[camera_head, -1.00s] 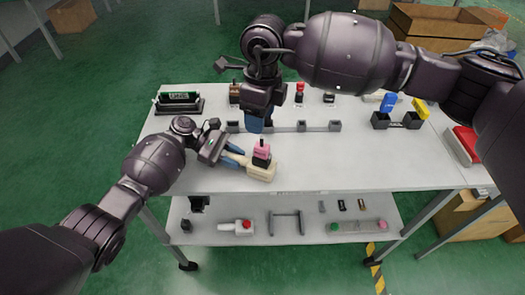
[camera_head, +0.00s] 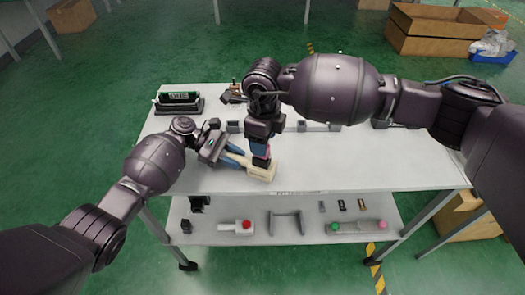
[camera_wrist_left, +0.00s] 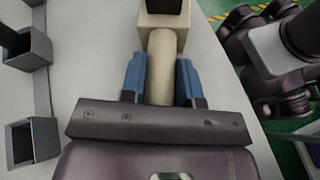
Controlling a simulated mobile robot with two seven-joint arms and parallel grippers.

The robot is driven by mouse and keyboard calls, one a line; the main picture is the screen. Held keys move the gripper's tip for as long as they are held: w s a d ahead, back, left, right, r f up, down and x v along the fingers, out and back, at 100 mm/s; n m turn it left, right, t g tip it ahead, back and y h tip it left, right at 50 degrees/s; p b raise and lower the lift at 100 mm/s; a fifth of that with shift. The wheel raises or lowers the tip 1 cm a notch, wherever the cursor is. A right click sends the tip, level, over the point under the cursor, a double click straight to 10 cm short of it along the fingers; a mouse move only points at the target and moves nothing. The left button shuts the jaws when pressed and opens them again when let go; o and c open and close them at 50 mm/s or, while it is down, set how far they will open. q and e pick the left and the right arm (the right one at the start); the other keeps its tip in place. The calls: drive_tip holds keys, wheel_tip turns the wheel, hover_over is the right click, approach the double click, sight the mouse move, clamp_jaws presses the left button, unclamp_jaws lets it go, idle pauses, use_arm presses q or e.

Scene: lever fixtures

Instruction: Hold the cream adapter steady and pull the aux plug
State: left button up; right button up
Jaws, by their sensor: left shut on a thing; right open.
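The cream adapter (camera_head: 262,173) lies near the table's front edge, its block toward the right and its narrow neck toward my left gripper. My left gripper (camera_head: 237,157) is shut on that neck; in the left wrist view the blue fingers (camera_wrist_left: 160,82) stand on both sides of the cream neck (camera_wrist_left: 161,65). My right gripper (camera_head: 260,149) is open and points down at the plug's top from above. Its fingers hide most of the plug's upper part, and I cannot tell whether they touch it.
A row of small grey sockets (camera_head: 234,127) crosses the table behind the grippers. A black device (camera_head: 178,102) stands at the back left. The lower shelf holds a white cylinder with a red end (camera_head: 236,226) and a grey frame (camera_head: 286,222). The table's front right is clear.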

sight(258, 168)
drive_tip(key=shift+f, duration=1.5)
clamp_jaws()
